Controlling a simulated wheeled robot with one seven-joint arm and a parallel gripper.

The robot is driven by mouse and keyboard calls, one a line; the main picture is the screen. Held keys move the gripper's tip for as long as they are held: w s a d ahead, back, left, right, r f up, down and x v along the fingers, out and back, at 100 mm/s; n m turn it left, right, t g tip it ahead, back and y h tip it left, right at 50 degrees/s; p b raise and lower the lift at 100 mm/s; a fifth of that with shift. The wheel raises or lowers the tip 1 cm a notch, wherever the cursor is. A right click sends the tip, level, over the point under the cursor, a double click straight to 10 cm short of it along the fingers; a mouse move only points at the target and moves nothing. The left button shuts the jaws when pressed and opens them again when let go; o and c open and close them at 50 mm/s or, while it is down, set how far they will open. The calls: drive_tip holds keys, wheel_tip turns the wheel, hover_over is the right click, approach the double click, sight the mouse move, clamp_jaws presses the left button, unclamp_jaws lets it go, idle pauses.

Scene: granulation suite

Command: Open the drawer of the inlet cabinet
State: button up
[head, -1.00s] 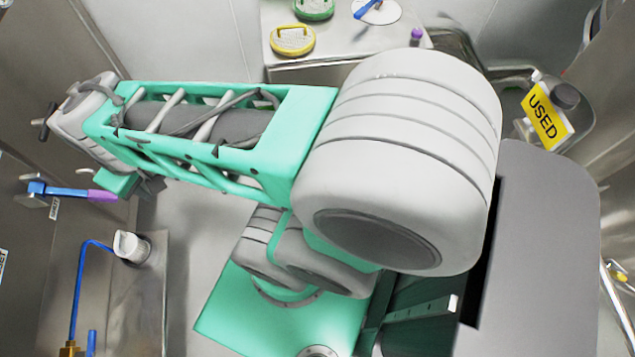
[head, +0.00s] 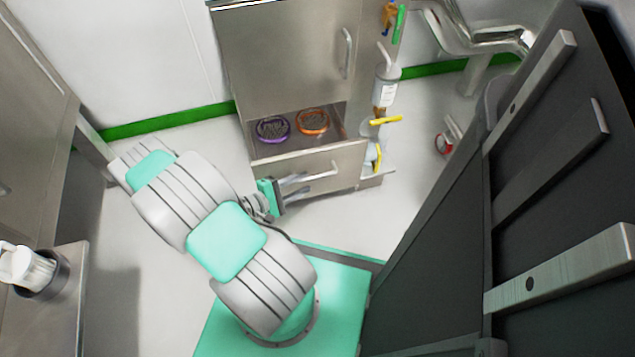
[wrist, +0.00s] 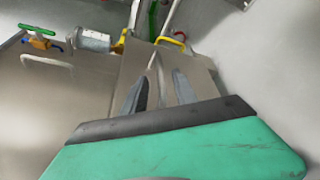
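The inlet cabinet (head: 285,60) is a grey metal unit with a tall upper door. Below the door is a drawer front (head: 278,172) with a pale bar handle (head: 322,172). Contact is not clear.
A purple-rimmed dish (head: 272,129) and an orange-rimmed dish (head: 313,122) sit in the dark-floored space. A bottle (head: 386,88) and yellow-handled items hang on the cabinet's right side. A red-and-white object (head: 445,140) lies on the floor. A dark panel (head: 560,180) fills the right.

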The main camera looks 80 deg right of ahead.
sight(318, 177)
drive_tip(key=b+x, duration=0.1)
drive_tip(key=x, duration=0.5)
drive_tip(key=shift+s+d+b, duration=0.15)
drive_tip(key=shift+d+b, duration=0.05)
drive_tip(key=shift+b, duration=0.1)
clamp_jaws()
drive_tip(key=shift+f, duration=0.1)
idle(0.8)
